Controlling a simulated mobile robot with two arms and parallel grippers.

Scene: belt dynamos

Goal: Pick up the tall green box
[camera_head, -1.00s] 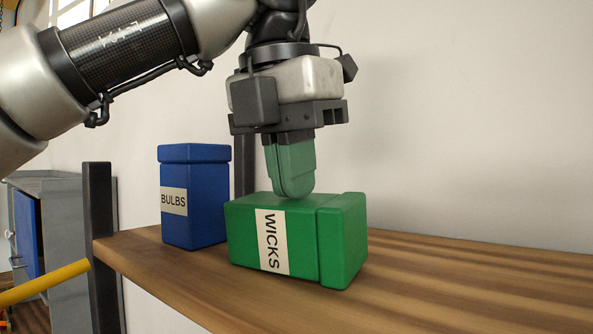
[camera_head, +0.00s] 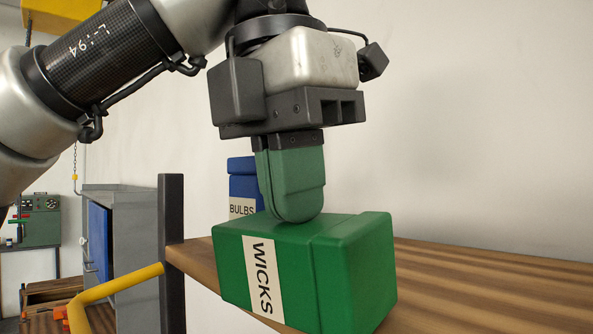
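The green box (camera_head: 352,275), labelled WICKS, lies on its long side with its lid end to the right. It is close to the camera and covers part of the wooden shelf's front edge; I cannot tell whether its underside clears the shelf. My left gripper (camera_head: 293,212) points straight down over it. Its green finger pads are close together and their tips meet the box's top face. They do not straddle the box's front face, and what they pinch is hidden. The box moves along with them. My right gripper is not in view.
A blue box (camera_head: 243,185) labelled BULBS stands behind the green box, partly hidden by it and my gripper. The wooden shelf (camera_head: 480,285) is clear to the right. A dark post (camera_head: 172,225) and a yellow rail (camera_head: 115,284) stand left of the shelf.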

